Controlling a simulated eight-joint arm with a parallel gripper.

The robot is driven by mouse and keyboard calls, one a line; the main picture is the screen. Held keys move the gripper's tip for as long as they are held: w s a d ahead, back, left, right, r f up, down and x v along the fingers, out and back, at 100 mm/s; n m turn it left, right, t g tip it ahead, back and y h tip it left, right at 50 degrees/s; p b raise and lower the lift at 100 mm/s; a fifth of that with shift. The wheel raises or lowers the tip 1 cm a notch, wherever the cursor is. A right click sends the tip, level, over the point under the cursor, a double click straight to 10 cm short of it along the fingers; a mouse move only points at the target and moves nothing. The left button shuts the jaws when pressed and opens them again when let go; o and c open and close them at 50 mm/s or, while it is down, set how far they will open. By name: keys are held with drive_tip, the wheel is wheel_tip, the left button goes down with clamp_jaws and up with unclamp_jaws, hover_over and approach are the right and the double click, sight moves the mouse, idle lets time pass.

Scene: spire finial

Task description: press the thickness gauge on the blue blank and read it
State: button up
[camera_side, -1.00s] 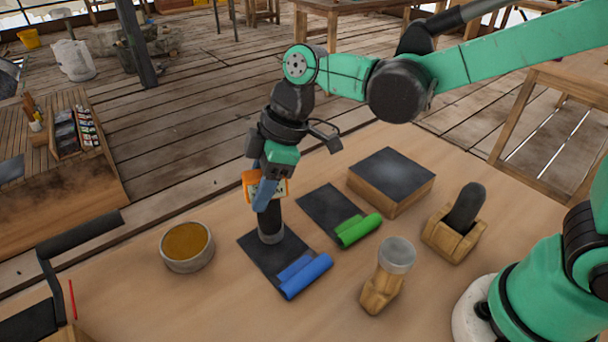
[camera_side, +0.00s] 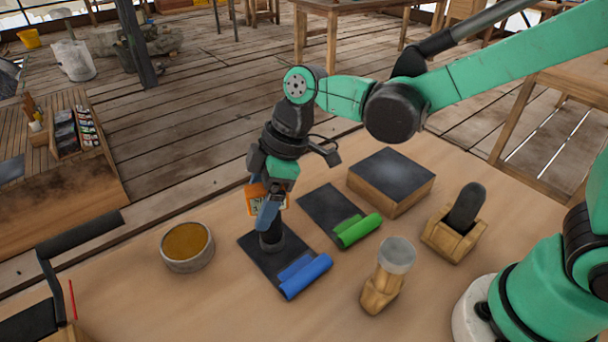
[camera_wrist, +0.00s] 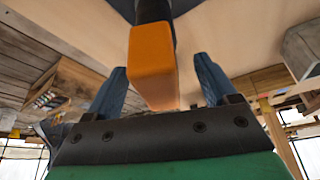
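The blue blank is a thin dark sheet (camera_side: 250,247) with a blue strip and blue roll (camera_side: 306,276) along its near right edge. The thickness gauge has an orange body (camera_side: 254,202) with a small pale display too small to read. Its round black foot (camera_side: 271,243) stands upright over the dark sheet and looks to touch it. My gripper (camera_side: 268,215) is around the gauge, its blue fingers partly hiding the body. In the wrist view the gauge's orange body (camera_wrist: 152,68) lies between the fingers of my gripper (camera_wrist: 160,72); the contact is hidden.
A matching dark sheet with a green roll (camera_side: 358,230) lies behind to the right. A dark-topped wooden block (camera_side: 392,178), a wooden holder (camera_side: 455,235) and a stand with a pale round top (camera_side: 396,256) are further right. A round ochre-filled bowl (camera_side: 187,247) stands left.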

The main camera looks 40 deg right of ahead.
drive_tip(key=shift+r, duration=0.1)
drive_tip(key=v, duration=0.5)
drive_tip(key=shift+d+r, duration=0.2)
drive_tip(key=shift+d, duration=0.1)
drive_tip(key=s+d+m+t+h, duration=0.2)
drive_tip(key=s+d+m, duration=0.1)
drive_tip(key=d+m, duration=0.3)
drive_tip(key=s+d+m+t+h, duration=0.2)
drive_tip(key=d+m+t, duration=0.1)
drive_tip(key=d+m, duration=0.4)
drive_tip(key=shift+s+d+f+m, duration=0.15)
drive_tip(key=shift+s+d+m, duration=0.2)
drive_tip(key=shift+d, duration=0.1)
drive_tip(key=shift+a, duration=0.1)
